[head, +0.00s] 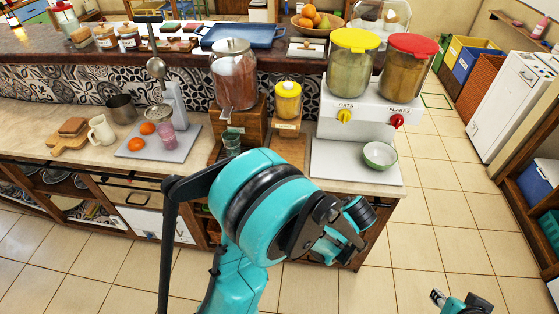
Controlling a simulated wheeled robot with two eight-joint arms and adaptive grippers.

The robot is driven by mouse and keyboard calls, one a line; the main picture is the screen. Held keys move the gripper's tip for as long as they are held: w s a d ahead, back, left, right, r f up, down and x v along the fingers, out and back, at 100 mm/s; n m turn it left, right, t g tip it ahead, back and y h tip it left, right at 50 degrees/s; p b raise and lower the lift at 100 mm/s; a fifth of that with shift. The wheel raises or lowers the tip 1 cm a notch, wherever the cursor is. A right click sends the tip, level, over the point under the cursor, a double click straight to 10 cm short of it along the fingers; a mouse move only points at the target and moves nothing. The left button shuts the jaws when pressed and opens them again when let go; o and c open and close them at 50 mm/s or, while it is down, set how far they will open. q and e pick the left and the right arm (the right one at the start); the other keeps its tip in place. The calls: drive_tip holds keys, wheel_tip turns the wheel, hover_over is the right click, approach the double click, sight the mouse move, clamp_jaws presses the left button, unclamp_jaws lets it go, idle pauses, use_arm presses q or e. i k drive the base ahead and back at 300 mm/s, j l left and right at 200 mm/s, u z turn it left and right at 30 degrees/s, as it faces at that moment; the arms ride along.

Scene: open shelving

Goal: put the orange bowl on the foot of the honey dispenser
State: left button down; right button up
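The honey dispenser (288,100) looks to be the small amber jar with a yellow lid, on a wooden stand at the middle of the counter. Its wooden foot (288,148) reaches toward the front edge, its front partly hidden by my arm; no bowl shows on the visible part. I see no orange bowl; a green bowl with a pale inside (380,155) sits on the white foot of the cereal dispenser. My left gripper (347,236) is in front of the counter, right of the honey foot; its fingers are unclear. My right gripper (440,298) is low at bottom right, largely cropped.
A large jar of reddish-brown contents (235,75) stands left of the honey, with a glass (231,142) below it. Oats and flakes containers (352,65) stand to the right. A juicer tray with oranges (150,152) is further left.

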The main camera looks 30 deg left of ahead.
sight(285, 155)
drive_tip(key=i+u, duration=0.15)
drive_tip(key=u, duration=0.35)
drive_tip(key=i+u, duration=0.15)
drive_tip(key=u, duration=0.35)
drive_tip(key=i+l+u, duration=0.15)
drive_tip(key=u, duration=0.3)
drive_tip(key=i+l, duration=0.3)
drive_tip(key=k, duration=0.35)
